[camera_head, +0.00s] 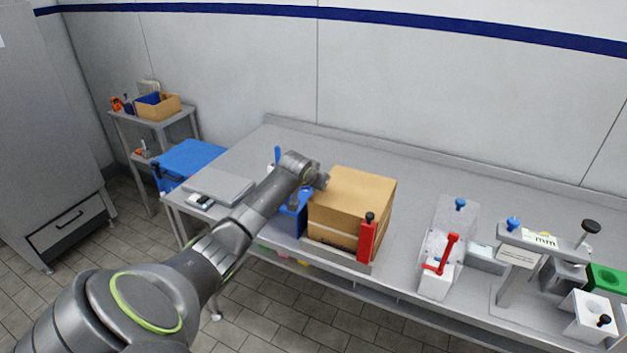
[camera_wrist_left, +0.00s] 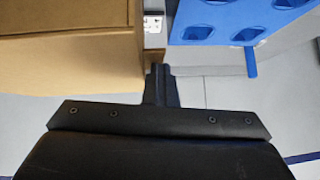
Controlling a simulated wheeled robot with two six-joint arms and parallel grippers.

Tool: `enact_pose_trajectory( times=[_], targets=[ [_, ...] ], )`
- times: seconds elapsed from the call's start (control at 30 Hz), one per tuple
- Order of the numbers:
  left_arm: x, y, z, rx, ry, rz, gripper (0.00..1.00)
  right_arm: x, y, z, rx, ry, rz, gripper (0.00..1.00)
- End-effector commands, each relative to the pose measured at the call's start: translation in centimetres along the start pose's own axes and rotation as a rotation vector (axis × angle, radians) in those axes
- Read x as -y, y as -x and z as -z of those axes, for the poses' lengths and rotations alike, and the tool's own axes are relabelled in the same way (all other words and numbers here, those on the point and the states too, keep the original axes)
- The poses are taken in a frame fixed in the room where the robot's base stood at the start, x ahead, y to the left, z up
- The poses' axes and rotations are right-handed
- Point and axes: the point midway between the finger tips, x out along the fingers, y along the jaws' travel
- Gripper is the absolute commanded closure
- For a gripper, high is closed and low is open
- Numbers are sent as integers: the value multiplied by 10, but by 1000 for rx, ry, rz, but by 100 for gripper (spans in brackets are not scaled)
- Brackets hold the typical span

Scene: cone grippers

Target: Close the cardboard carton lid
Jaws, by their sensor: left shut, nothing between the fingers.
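The brown cardboard carton (camera_head: 365,195) stands on the metal bench. Its top looks flat and covered in the head view; I cannot tell whether the lid is fully down. A pale strip runs across its front side. My left gripper (camera_head: 323,180) is at the carton's upper left edge, close beside it. In the left wrist view the fingers (camera_wrist_left: 161,75) are shut and empty, next to the carton (camera_wrist_left: 65,50) on their left. I cannot tell whether they touch it. My right gripper is not in view.
A blue block with holes (camera_head: 291,217) stands just left of the carton and also shows in the left wrist view (camera_wrist_left: 225,18). A red post (camera_head: 367,241) stands at the carton's front right corner. White fixtures (camera_head: 436,280) are further right. The bench behind the carton is clear.

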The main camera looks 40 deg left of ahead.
Motion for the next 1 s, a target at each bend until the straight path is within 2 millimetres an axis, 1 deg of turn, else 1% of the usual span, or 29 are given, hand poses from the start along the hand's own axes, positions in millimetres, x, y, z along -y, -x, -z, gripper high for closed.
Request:
enact_pose_trajectory(
  times=[0.03, 0.17, 0.27, 0.37, 0.47, 0.67, 0.7, 1.0],
  targets=[
    [-9, -6, -14, 30, 10, -14, 100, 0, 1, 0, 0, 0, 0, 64],
    [-12, -7, -15, 31, 12, -16, 100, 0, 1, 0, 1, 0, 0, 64],
    [-11, -5, -12, 30, 12, -16, 100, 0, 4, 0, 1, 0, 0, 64],
    [-10, 1, -5, 27, 11, -14, 100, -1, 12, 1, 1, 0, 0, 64],
    [-7, 9, 7, 21, 10, -12, 100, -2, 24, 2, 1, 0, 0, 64],
    [0, 29, 37, 2, 6, -5, 100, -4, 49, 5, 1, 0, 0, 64],
    [0, 28, 31, -1, 3, -4, 100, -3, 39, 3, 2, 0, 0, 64],
    [5, 69, 32, -6, 1, -1, 100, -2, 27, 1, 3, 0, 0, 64]
  ],
)
